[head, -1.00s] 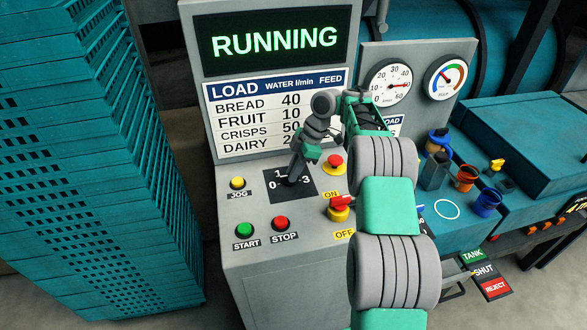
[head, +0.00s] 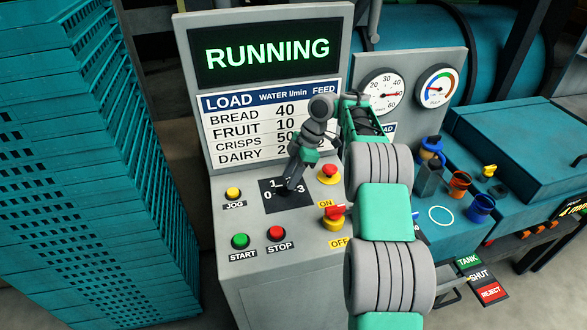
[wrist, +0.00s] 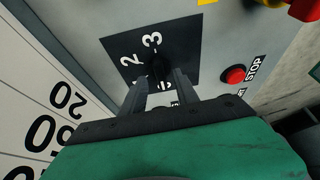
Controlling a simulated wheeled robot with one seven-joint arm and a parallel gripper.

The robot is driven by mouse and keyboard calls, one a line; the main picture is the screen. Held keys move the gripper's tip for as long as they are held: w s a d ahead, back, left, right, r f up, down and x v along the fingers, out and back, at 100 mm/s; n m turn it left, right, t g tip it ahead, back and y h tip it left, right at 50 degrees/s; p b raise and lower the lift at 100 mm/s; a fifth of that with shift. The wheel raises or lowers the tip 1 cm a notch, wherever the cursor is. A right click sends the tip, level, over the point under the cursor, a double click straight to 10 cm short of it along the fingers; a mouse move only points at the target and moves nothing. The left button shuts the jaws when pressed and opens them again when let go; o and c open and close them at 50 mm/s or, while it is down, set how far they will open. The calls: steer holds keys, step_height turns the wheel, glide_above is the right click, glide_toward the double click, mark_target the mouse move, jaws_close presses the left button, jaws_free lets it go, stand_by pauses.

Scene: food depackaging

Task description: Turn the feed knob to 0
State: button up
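The feed knob (wrist: 158,66) is a dark knob on a black square dial plate (head: 268,196) with white numerals 0 to 3. The plate is on the top of the grey control console. In the head view the knob is hidden behind my gripper (head: 288,188), which reaches down to the plate. In the wrist view my gripper (wrist: 162,80) has its two fingers apart, one on each side of the knob, with a gap between them. Whether either finger touches the knob is unclear. The knob's pointer direction cannot be made out.
The display (head: 267,53) reads RUNNING above the load chart (head: 240,135). Teal crates (head: 90,170) stack at left.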

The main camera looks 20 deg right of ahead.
steer(key=p+v, duration=0.1)
steer(key=v, duration=0.2)
steer(key=shift+r+p, duration=0.25)
steer(key=shift+p, duration=0.15)
steer(key=shift+p+v, duration=0.35)
steer(key=shift+v, duration=0.75)
steer(key=shift+d, duration=0.15)
